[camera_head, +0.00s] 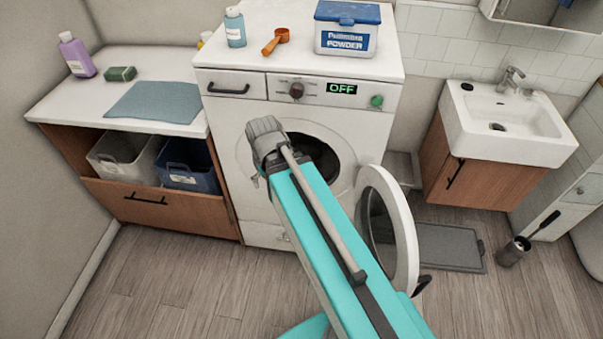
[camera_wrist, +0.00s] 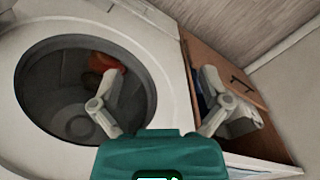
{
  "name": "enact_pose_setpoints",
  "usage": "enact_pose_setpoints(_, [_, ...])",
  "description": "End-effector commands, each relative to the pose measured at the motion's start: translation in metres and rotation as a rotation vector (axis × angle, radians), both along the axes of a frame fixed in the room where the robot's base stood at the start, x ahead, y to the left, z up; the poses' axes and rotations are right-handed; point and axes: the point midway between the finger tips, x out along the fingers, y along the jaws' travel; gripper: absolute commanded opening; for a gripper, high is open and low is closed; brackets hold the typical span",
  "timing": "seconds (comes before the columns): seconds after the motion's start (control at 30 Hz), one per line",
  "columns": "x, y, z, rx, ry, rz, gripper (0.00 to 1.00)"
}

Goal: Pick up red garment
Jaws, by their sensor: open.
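A red garment (camera_wrist: 104,62) lies inside the washing machine drum (camera_wrist: 60,90), near the edge of the round opening in the wrist view. Part of it is hidden behind one finger. My gripper (camera_wrist: 161,78) is open and empty, its two fingers spread wide. One finger overlaps the drum opening in the picture; the other appears over the cabinet side. In the head view my arm reaches to the front of the washing machine (camera_head: 245,165), beside the opening. The garment is not visible there.
The washer's round door (camera_head: 400,225) stands open to the right of my arm. At left is a wooden cabinet (camera_head: 165,205) with a grey bin (camera_head: 112,165) and a blue bin (camera_head: 190,180). A sink (camera_head: 515,125) stands at right. Floor at front left is clear.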

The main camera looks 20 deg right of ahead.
Motion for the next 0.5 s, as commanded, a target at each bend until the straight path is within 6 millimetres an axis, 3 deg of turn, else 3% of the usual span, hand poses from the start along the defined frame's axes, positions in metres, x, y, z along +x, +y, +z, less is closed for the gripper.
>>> enact_pose_setpoints(0.27, [0.038,-0.024,-0.050,-0.026,-0.058,0.152,1.00])
enact_pose_setpoints(0.5, [0.079,-0.057,-0.097,-0.077,-0.121,0.335,1.00])
